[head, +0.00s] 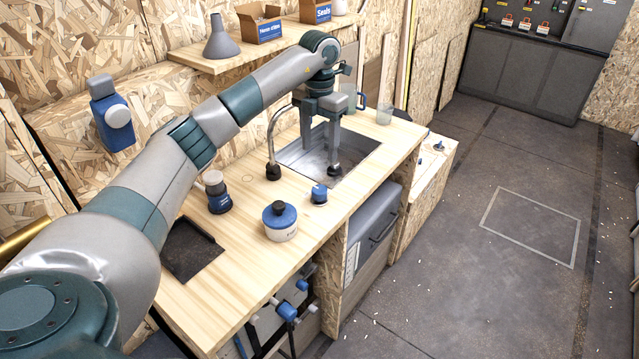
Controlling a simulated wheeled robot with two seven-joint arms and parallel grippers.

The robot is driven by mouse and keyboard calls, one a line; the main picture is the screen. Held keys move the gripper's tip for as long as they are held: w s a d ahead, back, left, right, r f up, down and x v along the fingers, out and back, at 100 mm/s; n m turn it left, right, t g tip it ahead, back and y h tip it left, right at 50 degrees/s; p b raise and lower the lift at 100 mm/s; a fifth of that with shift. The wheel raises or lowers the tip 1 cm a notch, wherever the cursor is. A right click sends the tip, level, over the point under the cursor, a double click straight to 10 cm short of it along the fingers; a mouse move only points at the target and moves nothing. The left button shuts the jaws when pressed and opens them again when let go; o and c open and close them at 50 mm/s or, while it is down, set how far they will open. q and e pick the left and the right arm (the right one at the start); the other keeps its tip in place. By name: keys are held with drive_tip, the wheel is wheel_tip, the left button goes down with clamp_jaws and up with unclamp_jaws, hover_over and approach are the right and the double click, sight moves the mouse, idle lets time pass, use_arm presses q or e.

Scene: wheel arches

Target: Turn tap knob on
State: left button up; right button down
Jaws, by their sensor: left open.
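A thin grey curved tap (273,140) rises from a dark round base on the wooden counter, at the left edge of the sink (352,160). Its upper end passes behind my left gripper (320,152). That gripper points down over the sink, with its fingers apart and nothing seen between them. One dark fingertip shows against the basin. I cannot make out the tap's knob; it may be hidden by the gripper. A small blue knob-like piece (319,194) stands on the counter in front of the sink. My right gripper is not in view.
A blue-capped jar (280,222) and a blue bottle (217,193) stand on the counter. A glass (384,114) and a blue-handled mug (350,100) stand behind the sink. A shelf (255,45) holds a funnel and boxes.

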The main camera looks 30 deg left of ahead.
sight(320, 189)
use_arm(q)
wheel_tip(320, 189, down, 12)
drive_tip(key=p, duration=0.4)
drive_tip(key=shift+f, duration=0.85)
drive_tip(key=shift+c, duration=0.2)
drive_tip(key=c, duration=1)
